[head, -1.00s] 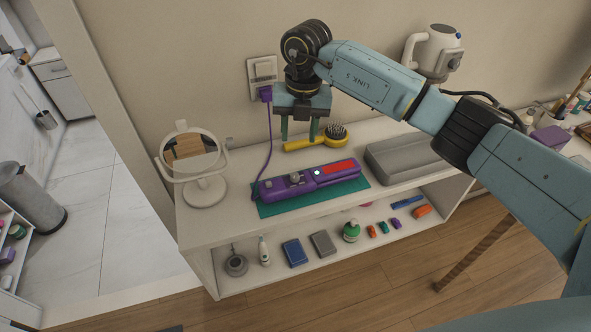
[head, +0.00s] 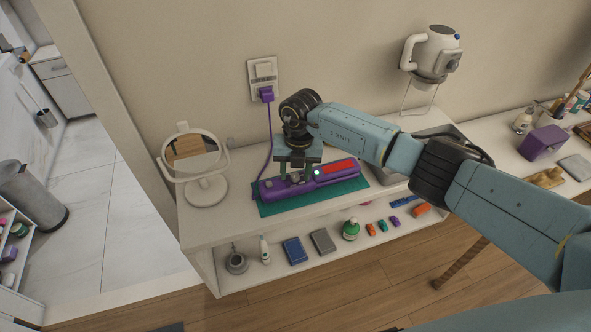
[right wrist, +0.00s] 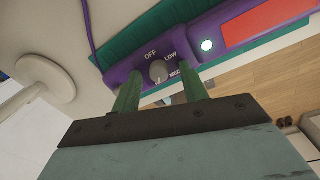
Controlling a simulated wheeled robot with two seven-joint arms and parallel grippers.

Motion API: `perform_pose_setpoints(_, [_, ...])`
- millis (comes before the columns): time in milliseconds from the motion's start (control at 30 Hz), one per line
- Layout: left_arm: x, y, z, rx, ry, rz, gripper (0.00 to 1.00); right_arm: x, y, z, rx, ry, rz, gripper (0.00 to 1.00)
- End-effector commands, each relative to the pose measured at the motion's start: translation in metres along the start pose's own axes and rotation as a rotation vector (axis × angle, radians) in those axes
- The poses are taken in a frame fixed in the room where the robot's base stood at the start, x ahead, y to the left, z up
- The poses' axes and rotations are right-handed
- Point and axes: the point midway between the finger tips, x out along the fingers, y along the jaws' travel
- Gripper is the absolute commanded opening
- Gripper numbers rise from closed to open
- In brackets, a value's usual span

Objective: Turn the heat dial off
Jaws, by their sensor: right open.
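A purple heat appliance (head: 270,188) with a red panel lies on a green mat (head: 350,186) on the white shelf top. Its grey heat dial (right wrist: 158,70) shows in the right wrist view, with the labels OFF, LOW and MED around it and a lit light to the right. I cannot tell which label the dial points to. My right gripper (head: 296,176) is open, pointing down over the left part of the appliance. In the right wrist view its green fingers (right wrist: 161,76) stand on either side of the dial, with gaps visible. My left gripper is not in view.
A round mirror (head: 207,190) stands to the left. A purple cord (head: 269,140) runs up to a wall outlet (head: 263,70). A grey case (head: 390,177), partly hidden by my arm, lies to the right. The lower shelf holds several small items.

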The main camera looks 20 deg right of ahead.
Motion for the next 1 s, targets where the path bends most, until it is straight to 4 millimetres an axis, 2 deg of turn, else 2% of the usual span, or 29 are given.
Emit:
perform_pose_setpoints(133, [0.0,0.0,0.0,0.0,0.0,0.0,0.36,0.0,0.0,0.0,0.0,0.0,0.0,0.44])
perform_pose_setpoints(467, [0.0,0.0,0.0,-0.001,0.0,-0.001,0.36,-0.001,0.0,0.0,0.0,0.0,0.0,0.0])
perform_pose_setpoints(767, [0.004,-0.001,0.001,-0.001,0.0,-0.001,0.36,0.0,0.0,0.0,-0.033,0.001,0.001,0.0])
perform_pose_setpoints(1000, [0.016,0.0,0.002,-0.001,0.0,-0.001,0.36,0.001,0.0,0.001,-0.161,0.007,0.0,0.0])
